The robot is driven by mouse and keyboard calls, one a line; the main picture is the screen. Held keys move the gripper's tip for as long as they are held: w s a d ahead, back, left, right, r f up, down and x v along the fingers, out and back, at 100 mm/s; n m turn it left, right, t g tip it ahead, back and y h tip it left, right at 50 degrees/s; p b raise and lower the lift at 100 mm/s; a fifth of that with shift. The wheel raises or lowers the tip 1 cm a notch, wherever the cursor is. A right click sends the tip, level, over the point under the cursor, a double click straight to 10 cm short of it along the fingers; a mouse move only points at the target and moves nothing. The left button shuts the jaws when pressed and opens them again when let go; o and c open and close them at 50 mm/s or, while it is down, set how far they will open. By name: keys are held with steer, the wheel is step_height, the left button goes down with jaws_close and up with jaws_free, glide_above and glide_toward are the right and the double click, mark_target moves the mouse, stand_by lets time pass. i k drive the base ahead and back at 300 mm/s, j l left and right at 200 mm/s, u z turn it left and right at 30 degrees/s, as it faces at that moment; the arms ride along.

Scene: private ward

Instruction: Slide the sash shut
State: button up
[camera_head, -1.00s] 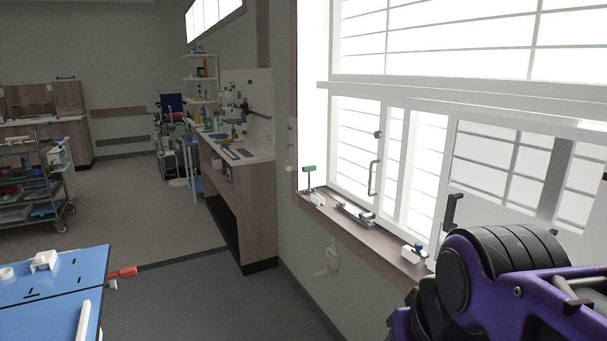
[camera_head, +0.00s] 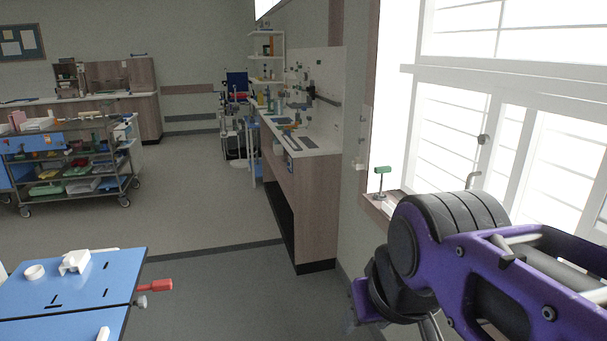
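The window (camera_head: 455,145) with its white sashes fills the right side of the head view. A grey handle (camera_head: 473,180) stands on a sash, its lower end hidden behind my purple and black arm. A round knob (camera_head: 483,139) sits on the frame above it. The lower right part of the window is hidden by my arm or cut off by the picture edge, so I cannot tell how far any sash stands open. My arm reaches in from the lower right, below and in front of the window. My gripper's fingers do not show.
The sill (camera_head: 379,205) carries a green-topped item (camera_head: 382,181). A blue table (camera_head: 70,290) with a red-ended knob (camera_head: 154,285) is at lower left. A steel trolley (camera_head: 70,165) stands behind it. A wooden counter (camera_head: 310,190) runs along the wall. The floor between is clear.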

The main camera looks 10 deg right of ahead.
mark_target(596, 113)
steer(key=i+j+z, duration=0.2)
steer(key=i, duration=0.35)
steer(key=i+j+z, duration=0.1)
steer(key=i+z, duration=0.15)
steer(key=i, duration=0.25)
